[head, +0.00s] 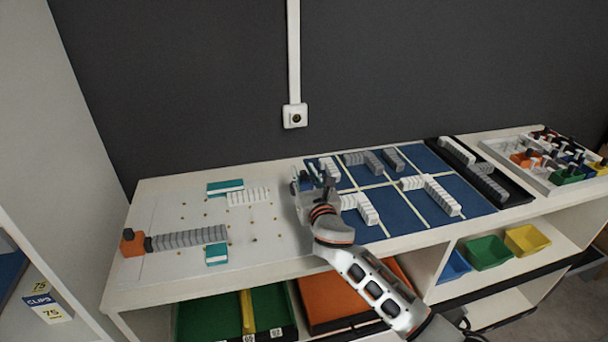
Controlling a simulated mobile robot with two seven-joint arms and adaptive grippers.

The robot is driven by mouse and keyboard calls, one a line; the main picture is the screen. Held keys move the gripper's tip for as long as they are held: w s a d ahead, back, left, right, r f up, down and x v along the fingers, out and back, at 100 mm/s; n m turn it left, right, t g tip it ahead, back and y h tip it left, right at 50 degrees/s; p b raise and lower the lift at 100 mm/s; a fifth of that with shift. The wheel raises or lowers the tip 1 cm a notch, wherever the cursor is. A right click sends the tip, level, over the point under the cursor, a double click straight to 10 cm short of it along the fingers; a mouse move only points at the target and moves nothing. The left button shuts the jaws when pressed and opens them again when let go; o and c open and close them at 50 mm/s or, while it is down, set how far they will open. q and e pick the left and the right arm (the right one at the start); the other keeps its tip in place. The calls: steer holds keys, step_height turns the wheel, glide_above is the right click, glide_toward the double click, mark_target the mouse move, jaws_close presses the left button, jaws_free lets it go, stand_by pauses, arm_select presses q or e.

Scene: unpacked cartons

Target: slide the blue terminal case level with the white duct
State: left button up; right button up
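A white ridged duct (249,197) lies on the white board (165,205) at the left of the bench. A teal-blue case (225,187) lies at its back left, close to it. A second teal-blue case (217,254) lies nearer the front, by the right end of a grey ridged duct (190,239). Which of the two is the blue terminal case I cannot tell. My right gripper (303,186) is between the white board and the blue compartmented mat, right of the white duct and apart from it. Its fingers are too small to read. My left gripper is out of view.
An orange block (132,242) sits at the grey duct's left end. The blue mat (397,213) holds several white and grey ducts. A black tray (512,192) and a white tray of small parts (532,176) stand right. A wall socket (294,116) is behind.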

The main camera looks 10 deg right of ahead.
stand_by(0.3)
steer(key=s, duration=1.2)
steer(key=shift+d, duration=0.2)
